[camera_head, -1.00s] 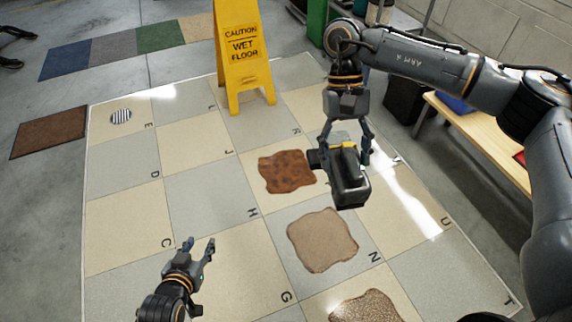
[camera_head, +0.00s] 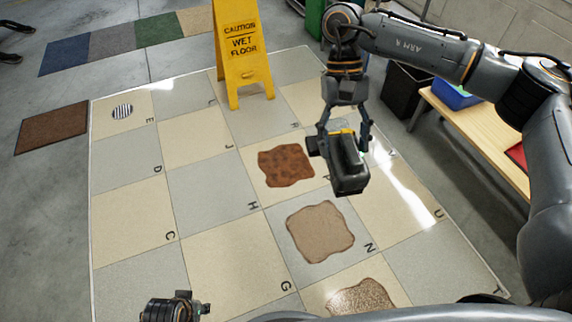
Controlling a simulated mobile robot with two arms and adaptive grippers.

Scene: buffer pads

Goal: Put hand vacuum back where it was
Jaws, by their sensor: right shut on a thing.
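The hand vacuum (camera_head: 349,170) is dark grey and black with a yellow part on top.
A yellow wet floor sign (camera_head: 241,60) stands on the lettered tiles. A reddish-brown patch (camera_head: 285,165), a tan patch (camera_head: 320,231) and a speckled patch (camera_head: 362,298) lie on the floor. A wooden bench (camera_head: 478,135) with a blue bin (camera_head: 455,95) is at right. A drain (camera_head: 122,111) is at far left.

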